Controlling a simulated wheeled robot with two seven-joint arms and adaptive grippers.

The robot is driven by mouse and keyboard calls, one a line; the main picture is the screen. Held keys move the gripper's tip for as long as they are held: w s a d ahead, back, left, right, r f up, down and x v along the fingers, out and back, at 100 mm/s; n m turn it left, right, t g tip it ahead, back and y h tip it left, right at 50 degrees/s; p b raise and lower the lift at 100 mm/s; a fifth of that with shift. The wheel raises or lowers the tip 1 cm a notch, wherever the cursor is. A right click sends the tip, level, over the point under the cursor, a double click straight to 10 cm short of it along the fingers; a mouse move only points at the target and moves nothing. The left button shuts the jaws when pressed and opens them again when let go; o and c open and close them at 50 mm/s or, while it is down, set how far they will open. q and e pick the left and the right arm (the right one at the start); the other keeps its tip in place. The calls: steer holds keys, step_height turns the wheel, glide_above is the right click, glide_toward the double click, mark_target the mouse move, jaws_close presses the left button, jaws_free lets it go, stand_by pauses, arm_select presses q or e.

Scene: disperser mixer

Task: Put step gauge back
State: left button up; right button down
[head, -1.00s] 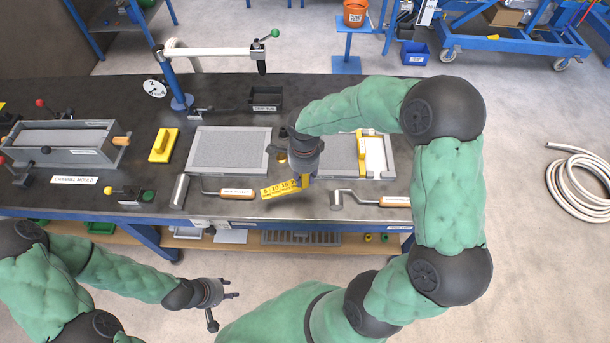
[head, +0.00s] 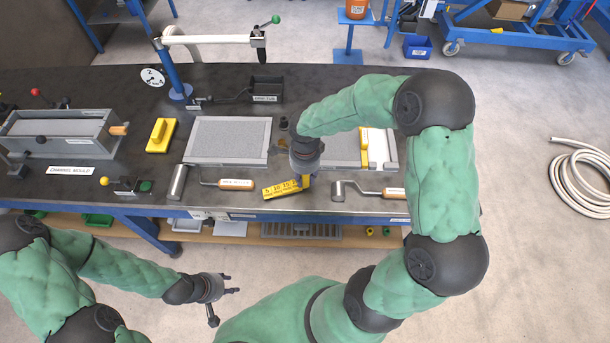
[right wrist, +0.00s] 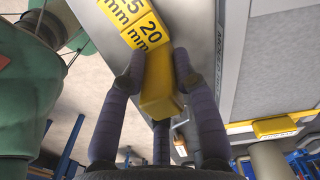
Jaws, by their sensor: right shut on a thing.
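The step gauge (head: 279,190) is a yellow bar marked 5, 10, 15, 20 near the bench's front edge. My right gripper (head: 304,176) is above its right end and shut on it. In the right wrist view the step gauge (right wrist: 158,85) sits between the fingers, with its "20 mm" mark beyond them. I cannot tell whether the gauge touches the bench top. My left gripper (head: 232,284) is open and empty, in front of the bench and below its edge.
A wooden-handled tool (head: 230,183) lies left of the gauge and a hammer-like tool (head: 368,191) lies right. A grey filled tray (head: 228,138) and a second tray, partly hidden by my right arm, lie behind. A yellow float (head: 160,136) stands further left.

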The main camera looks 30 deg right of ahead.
steer(key=shift+f+b, duration=0.7)
steer(key=shift+b, duration=0.05)
steer(key=c, duration=0.9)
jaws_free()
steer(key=shift+o, duration=0.2)
step_height(320, 180, up, 12)
